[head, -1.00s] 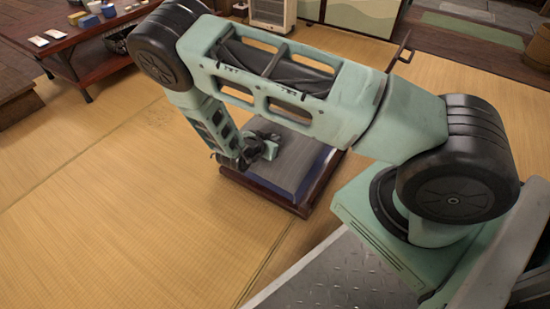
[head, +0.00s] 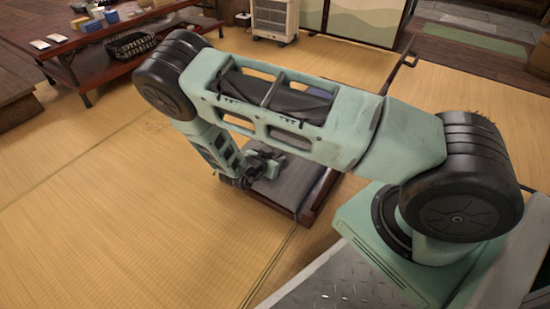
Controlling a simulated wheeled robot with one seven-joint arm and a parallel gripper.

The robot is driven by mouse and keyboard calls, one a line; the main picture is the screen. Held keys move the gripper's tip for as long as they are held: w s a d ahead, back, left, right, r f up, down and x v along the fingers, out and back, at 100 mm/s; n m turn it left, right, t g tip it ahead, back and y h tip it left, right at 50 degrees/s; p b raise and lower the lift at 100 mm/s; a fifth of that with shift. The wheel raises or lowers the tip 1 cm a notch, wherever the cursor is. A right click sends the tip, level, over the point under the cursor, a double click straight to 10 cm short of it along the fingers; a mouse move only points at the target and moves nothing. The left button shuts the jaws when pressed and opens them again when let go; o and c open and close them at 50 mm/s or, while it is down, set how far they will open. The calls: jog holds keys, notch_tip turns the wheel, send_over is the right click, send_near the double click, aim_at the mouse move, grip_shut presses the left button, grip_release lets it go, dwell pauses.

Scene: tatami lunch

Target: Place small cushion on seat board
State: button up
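A low dark red-brown wooden board (head: 312,208), which looks like the seat board, lies on the tatami in the middle of the head view. A flat grey surface (head: 292,188) shows inside its rim; I cannot tell whether this is the small cushion or the board's own top. My gripper (head: 264,166) points down at the board's far left part, low over the grey surface. Its fingers are dark and small, and I cannot tell whether they are open, shut or holding anything. My arm hides the board's far side.
A low red-brown table (head: 115,55) with small dishes and a dark wire basket (head: 131,43) stands at the back left. A white heater-like unit (head: 273,19) and a folding screen (head: 365,18) stand at the back. Tatami (head: 130,220) at the left is clear.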

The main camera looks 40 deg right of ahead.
jog(key=shift+r, duration=0.25)
jog(key=p+v, duration=0.6)
jog(key=v, duration=0.6)
jog(key=shift+f+p, duration=0.15)
jog(key=shift+p, duration=0.2)
jog(key=w+a+r+n+t+y, duration=0.1)
jog(key=w+a+r+n+y, duration=0.15)
jog(key=a+r+y, duration=0.4)
jog(key=w+a+r+n+y, duration=0.1)
jog(key=a+r+n+y, duration=0.2)
jog(key=a, duration=0.7)
jog(key=s+a+r+n+g+y, duration=0.2)
jog(key=s+a+r+n+y, duration=0.45)
jog(key=r, duration=0.55)
jog(key=s+a+r+n+g, duration=0.1)
jog(key=s+a+r+n, duration=0.15)
jog(key=s+r, duration=0.45)
jog(key=s+d+r+n+g+h, duration=0.2)
jog(key=s+d+r+n+h, duration=0.2)
jog(key=s+d+n, duration=0.3)
jog(key=s+d, duration=0.3)
jog(key=s, duration=0.3)
jog(key=shift+s+d+r, duration=0.2)
